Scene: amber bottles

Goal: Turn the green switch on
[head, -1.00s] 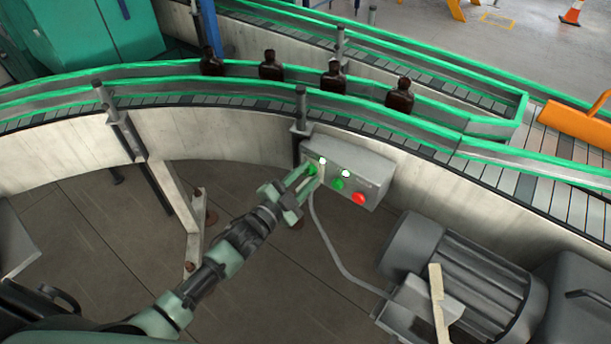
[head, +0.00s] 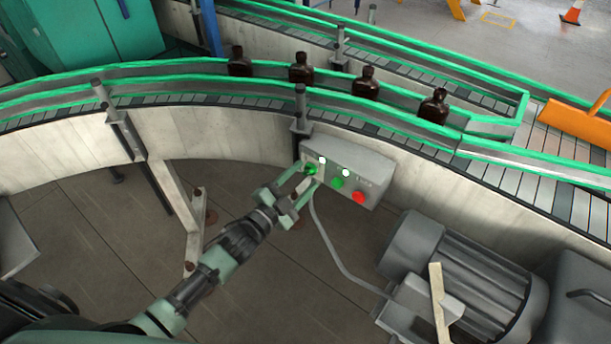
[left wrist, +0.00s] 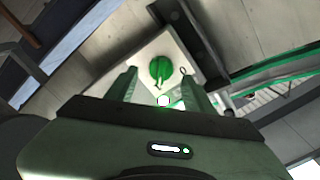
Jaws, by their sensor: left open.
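The green switch (head: 311,170) is a rotary knob at the left end of a grey control box. In the left wrist view the green switch (left wrist: 160,69) sits on a pale plate, with its grip lying obliquely. My left gripper (head: 305,178) is open in front of the box, with its fingertips at either side of the knob. In the left wrist view my left gripper (left wrist: 161,86) shows a finger left and right of the knob, with a gap on each side. My right gripper is not in view.
The control box (head: 375,167) also has a green button (head: 337,183), a red button (head: 359,198) and lit white lamps (head: 345,173). A conveyor (head: 200,98) with several amber bottles (head: 302,68) runs behind. A grey motor (head: 465,270) stands at the right and a post (head: 170,185) at the left.

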